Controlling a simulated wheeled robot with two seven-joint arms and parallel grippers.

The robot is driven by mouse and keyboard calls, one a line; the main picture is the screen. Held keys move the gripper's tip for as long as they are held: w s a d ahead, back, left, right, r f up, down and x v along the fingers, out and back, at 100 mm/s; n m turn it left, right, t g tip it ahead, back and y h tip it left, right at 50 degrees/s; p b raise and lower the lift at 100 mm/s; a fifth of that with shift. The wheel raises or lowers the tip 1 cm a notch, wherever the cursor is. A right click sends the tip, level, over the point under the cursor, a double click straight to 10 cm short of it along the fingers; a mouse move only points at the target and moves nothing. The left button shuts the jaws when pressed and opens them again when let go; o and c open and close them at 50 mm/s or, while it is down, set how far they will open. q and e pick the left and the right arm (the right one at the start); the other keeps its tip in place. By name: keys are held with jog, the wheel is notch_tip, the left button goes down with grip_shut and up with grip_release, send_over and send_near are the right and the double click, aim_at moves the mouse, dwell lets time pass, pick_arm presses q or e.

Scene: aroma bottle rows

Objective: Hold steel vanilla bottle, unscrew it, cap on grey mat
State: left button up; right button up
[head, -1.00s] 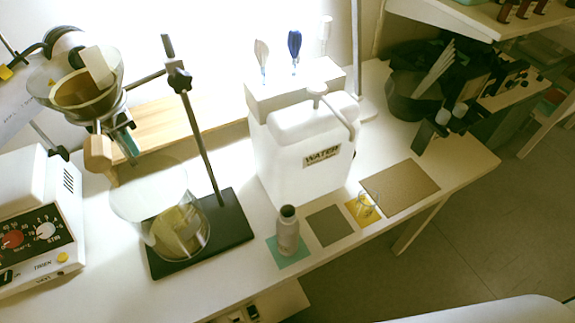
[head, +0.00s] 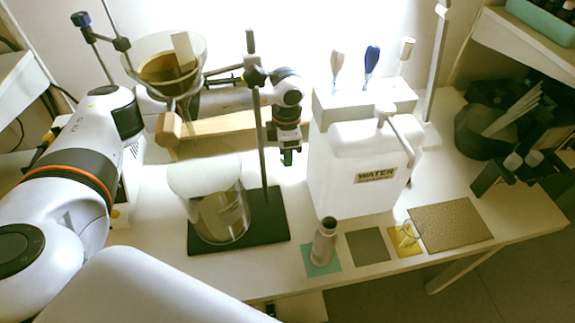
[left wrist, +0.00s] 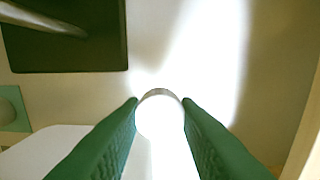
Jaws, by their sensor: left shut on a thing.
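A steel bottle (head: 325,245) stands upright on the teal mat (head: 307,267) in the head view, apart from my gripper. Its top is darker; I cannot tell if that is a cap. The grey mat (head: 368,246) to its right is bare. My left gripper (head: 288,158) is behind the black stand, left of the water container. In the left wrist view, its green fingers (left wrist: 160,112) are shut on a small round thing with a steel-coloured rim (left wrist: 160,92). Glare hides whether this is a cap or a bottle top. My right gripper is not in view.
The white water container (head: 345,170) stands behind the mats. A black stand base (head: 270,228) with a glass beaker (head: 218,205) is left of the bottle. A small glass sits on a yellow mat (head: 401,250); a brown mat (head: 450,227) lies farther right.

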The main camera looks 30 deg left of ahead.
aim_at(287, 175)
pick_arm(q)
jog(key=shift+f, duration=2.8)
jog(key=shift+f, duration=0.15)
jog(key=o, duration=1.1)
